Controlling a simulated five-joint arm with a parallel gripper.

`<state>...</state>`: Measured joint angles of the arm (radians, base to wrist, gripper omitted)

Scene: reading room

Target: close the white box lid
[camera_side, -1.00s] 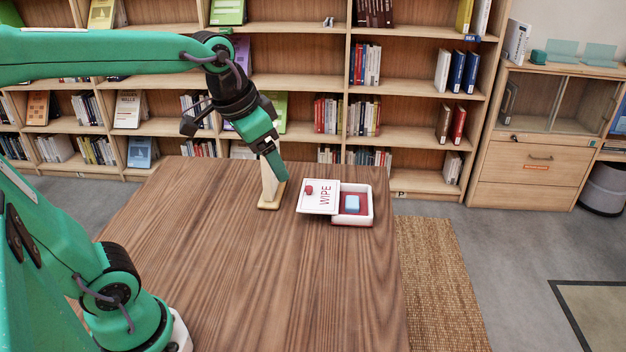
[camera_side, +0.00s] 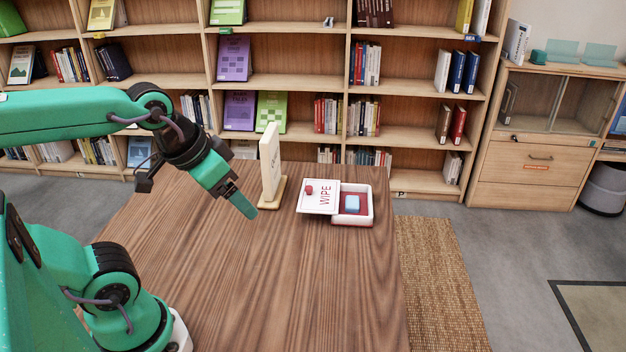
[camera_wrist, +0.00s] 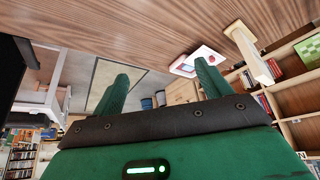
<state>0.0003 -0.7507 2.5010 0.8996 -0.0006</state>
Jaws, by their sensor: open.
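The white box (camera_side: 368,217) stands on the wooden table, with a red inside and a light blue block (camera_side: 352,202) in its open right part. Its white lid (camera_side: 312,207), marked WIPE and with a red knob (camera_side: 309,190), lies shifted to the left and covers only the left part of the box. My gripper (camera_side: 247,211) is open and empty, low over the table to the left of the lid and apart from it. In the wrist view my gripper's two fingers (camera_wrist: 163,82) are spread, and the box (camera_wrist: 184,68) shows small beyond them, partly behind the right finger.
A cream upright board on a foot (camera_side: 271,165) stands on the table just behind my gripper, left of the lid. The table (camera_side: 290,280) is bare in front of the box. Bookshelves stand behind the table, and a woven mat (camera_side: 440,280) lies right of it.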

